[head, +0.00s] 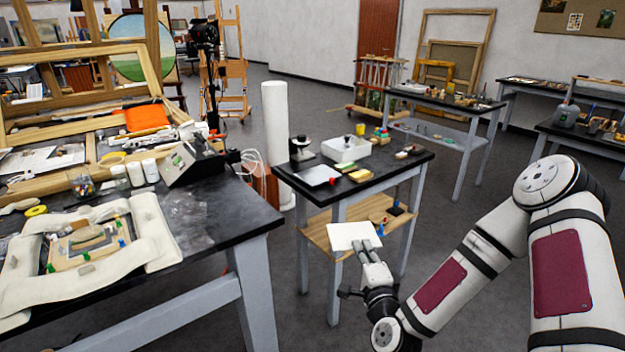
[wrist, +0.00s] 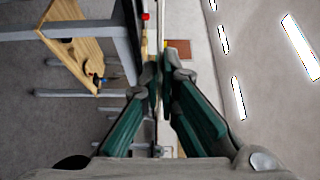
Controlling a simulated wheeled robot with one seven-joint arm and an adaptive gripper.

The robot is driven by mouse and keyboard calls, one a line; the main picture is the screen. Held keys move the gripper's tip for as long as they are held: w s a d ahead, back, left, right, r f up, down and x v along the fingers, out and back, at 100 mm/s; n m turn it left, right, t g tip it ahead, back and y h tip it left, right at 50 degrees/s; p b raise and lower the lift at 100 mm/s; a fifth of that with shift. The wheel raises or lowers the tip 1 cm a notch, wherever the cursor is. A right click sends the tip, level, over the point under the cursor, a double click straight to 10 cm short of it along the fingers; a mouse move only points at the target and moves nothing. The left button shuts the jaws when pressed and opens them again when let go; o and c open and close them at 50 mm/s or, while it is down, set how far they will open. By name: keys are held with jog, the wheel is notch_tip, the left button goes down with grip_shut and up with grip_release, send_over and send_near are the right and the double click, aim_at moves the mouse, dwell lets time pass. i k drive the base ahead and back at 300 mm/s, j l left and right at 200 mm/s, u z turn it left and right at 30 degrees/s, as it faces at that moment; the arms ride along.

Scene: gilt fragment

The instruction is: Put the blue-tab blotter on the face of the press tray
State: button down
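My gripper (head: 366,252) is shut on a flat white sheet (head: 353,235), which looks like a blotter. I cannot see a blue tab on it. In the wrist view the fingers (wrist: 160,75) meet around a thin, edge-on sheet (wrist: 159,95). The sheet is held up in front of the small black-topped table (head: 400,172), apart from its top. On that table lie a flat white piece (head: 318,175) and a white rectangular tub (head: 345,148). I cannot tell for sure which of these is the press tray.
The small table also bears a dark device (head: 300,155), a yellow cup (head: 360,129) and small coloured blocks. Its lower wooden shelf (head: 340,222) holds small items. At left, a cluttered bench (head: 215,225) carries a fragment in white padding (head: 155,230). Floor between is clear.

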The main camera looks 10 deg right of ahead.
aim_at(319, 174)
jog(key=i+l+u, duration=0.1)
jog(key=l+u, duration=0.15)
jog(key=u, duration=0.15)
jog(key=l+u, duration=0.25)
jog(key=u, duration=0.15)
jog(key=l+u, duration=0.5)
jog(key=l, duration=0.45)
jog(key=l+u, duration=0.1)
jog(key=l, duration=0.5)
jog(key=k+l, duration=0.15)
jog(key=l, duration=0.4)
jog(key=l+u, duration=0.15)
jog(key=l, duration=0.4)
jog(key=k, duration=0.05)
